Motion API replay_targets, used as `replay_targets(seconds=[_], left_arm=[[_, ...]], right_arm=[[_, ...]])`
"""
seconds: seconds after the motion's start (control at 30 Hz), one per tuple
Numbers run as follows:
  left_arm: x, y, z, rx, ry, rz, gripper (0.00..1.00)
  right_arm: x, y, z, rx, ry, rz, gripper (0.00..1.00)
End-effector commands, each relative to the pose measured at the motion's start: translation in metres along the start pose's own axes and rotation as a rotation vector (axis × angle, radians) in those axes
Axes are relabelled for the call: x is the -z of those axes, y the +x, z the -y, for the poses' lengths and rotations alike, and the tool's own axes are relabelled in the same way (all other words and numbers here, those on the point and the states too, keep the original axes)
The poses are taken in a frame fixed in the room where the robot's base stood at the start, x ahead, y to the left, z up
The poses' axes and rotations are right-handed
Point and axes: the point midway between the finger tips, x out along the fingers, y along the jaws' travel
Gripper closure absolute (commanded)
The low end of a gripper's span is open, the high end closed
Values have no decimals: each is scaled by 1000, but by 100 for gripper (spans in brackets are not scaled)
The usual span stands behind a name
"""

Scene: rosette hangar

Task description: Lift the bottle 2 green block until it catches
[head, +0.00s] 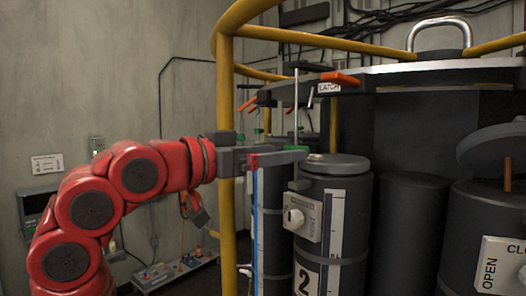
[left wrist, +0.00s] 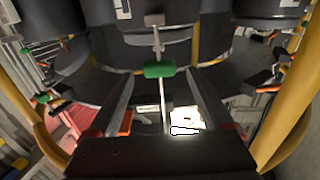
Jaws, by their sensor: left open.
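Bottle 2 (head: 352,190) is a dark cylinder with a grey cap, a white dial plate and a "2" label. The green block (head: 298,148) sits on a thin upright rod beside the bottle's top. It also shows in the left wrist view (left wrist: 160,71). My left gripper (head: 290,157) reaches in from the left at the block's height. In the left wrist view its two fingers (left wrist: 163,82) are open, with the green block between their tips and a gap on each side. In the head view the near finger partly hides the block. My right gripper is not in view.
A yellow rail (head: 226,130) stands close beside my left wrist and curves overhead. An orange latch handle (head: 340,78) is above the bottle. Another dark bottle with an "OPEN CLOSE" plate (head: 502,266) stands at the right. A low tray of items (head: 175,270) lies at the wall.

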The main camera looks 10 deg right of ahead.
Motion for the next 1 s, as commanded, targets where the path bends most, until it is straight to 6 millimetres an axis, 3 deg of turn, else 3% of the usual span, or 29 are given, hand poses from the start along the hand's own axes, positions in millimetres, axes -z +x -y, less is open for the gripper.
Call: replay_targets(seconds=[0.33,0.83,1.0], left_arm=[[1,28,-1,-2,0,1,15],[0,32,0,1,1,1,15],[0,32,0,0,1,0,46]], right_arm=[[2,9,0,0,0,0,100],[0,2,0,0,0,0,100],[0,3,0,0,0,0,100]])
